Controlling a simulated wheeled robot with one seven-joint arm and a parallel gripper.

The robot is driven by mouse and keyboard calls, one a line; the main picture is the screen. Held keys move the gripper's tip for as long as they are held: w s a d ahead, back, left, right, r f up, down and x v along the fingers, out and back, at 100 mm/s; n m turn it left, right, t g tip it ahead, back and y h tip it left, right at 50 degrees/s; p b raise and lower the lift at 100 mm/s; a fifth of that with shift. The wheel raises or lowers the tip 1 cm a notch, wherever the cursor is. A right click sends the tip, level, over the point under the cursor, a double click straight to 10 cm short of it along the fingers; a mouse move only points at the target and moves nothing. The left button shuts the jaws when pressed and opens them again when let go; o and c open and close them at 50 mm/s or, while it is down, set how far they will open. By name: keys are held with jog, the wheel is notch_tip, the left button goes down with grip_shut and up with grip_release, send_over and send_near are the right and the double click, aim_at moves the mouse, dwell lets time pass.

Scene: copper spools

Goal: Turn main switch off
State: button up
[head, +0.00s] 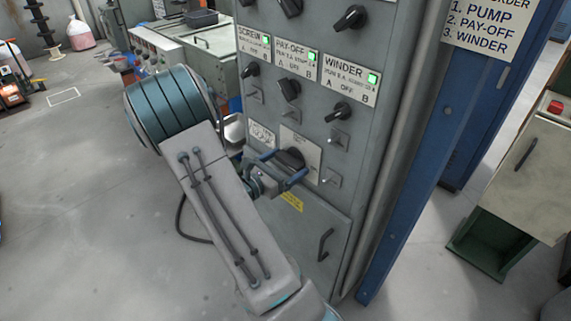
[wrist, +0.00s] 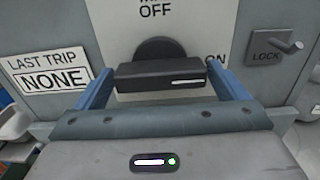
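The main switch (head: 289,158) is a black rotary knob on a white plate, low on the grey cabinet front. In the wrist view its bar-shaped handle (wrist: 150,74) lies level, with a white mark at its right end, on the side of the "ON" lettering. "OFF" is printed above the knob. My gripper (head: 280,168) is at the switch with its two blue fingers spread wide. In the wrist view the gripper (wrist: 161,85) has one finger beside each end of the handle. Narrow gaps seem to show there; contact cannot be made out.
A "LOCK" plate with a metal peg (wrist: 288,47) is right of the switch. A "LAST TRIP NONE" label (wrist: 50,75) is left. Smaller knobs with green lamps, such as the winder knob (head: 337,112), sit above. A door handle (head: 325,244) is below.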

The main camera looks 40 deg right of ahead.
jog(key=c, duration=0.6)
jog(key=shift+o, duration=0.2)
jog(key=shift+r+n+p, duration=0.1)
jog(key=shift+n+p, duration=0.3)
jog(key=shift+p, duration=0.05)
jog(key=n+p, duration=0.2)
jog(key=p, duration=0.1)
jog(key=shift+r+n, duration=0.15)
jog(key=shift+n, duration=0.15)
jog(key=n+p, duration=0.4)
jog(key=p, duration=0.1)
jog(key=shift+n, duration=0.3)
jog(key=n+p, duration=0.4)
jog(key=n, duration=0.1)
jog(key=shift+p, duration=0.35)
jog(key=shift+f+n+p, duration=0.15)
jog(key=shift+n+p, duration=0.55)
jog(key=shift+n, duration=0.55)
jog(key=shift+f+n+p, duration=0.1)
jog(key=shift+n+p, duration=0.6)
jog(key=shift+n, duration=0.55)
